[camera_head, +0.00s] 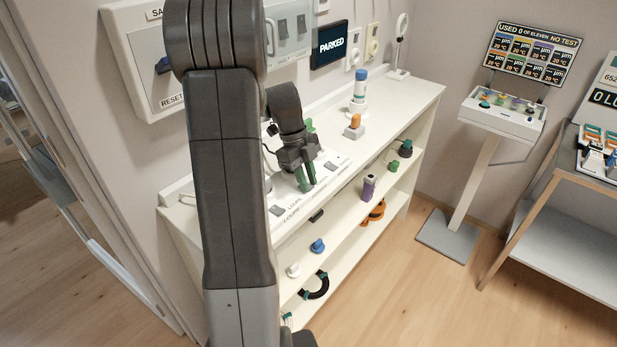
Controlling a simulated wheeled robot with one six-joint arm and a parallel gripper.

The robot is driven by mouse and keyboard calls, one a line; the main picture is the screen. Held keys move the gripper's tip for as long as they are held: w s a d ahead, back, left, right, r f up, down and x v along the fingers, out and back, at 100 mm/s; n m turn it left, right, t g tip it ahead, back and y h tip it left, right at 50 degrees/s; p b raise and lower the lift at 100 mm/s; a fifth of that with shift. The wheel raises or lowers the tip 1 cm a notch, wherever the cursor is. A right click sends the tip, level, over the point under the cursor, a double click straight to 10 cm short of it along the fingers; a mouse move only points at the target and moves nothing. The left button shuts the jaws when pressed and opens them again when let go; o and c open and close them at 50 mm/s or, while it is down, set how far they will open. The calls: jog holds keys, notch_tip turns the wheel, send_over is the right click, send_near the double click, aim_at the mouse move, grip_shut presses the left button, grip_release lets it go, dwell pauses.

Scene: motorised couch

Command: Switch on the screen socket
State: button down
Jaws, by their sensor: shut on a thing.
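A white socket strip (326,179) with dark rocker switches and small printed labels lies along the top of the white shelf unit. One label seems to read LOUPE; the others are too small to read surely. A dark switch (277,210) shows at the strip's near end and another (331,166) right of my gripper. My gripper (306,186) points down at the strip between these two, its green fingers close together. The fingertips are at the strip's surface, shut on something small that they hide. Which switch positions are on or off I cannot tell.
A dark display (330,44) on the wall reads PARKED. A blue-capped white bottle (359,90) and an orange-topped piece (354,125) stand beyond the strip. A wall box marked RESET (140,50) is at left. The shelves below hold several small objects. Floor in front is clear.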

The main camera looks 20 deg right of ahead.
jog(key=c, duration=1.2)
grip_release()
jog(key=shift+c, duration=0.2)
jog(key=v, duration=1.3)
jog(key=shift+w+r+b, duration=0.15)
jog(key=shift+r+b, duration=0.2)
jog(key=shift+r, duration=0.05)
jog(key=shift+a+f, duration=0.1)
jog(key=shift+f, duration=0.05)
jog(key=x, duration=1.3)
jog(key=shift+s+f+p, duration=0.2)
jog(key=shift+f+p, duration=0.1)
jog(key=shift+p, duration=0.05)
jog(key=shift+s+d+t, duration=0.1)
jog(key=shift+d+t, duration=0.1)
jog(key=shift+t, duration=0.1)
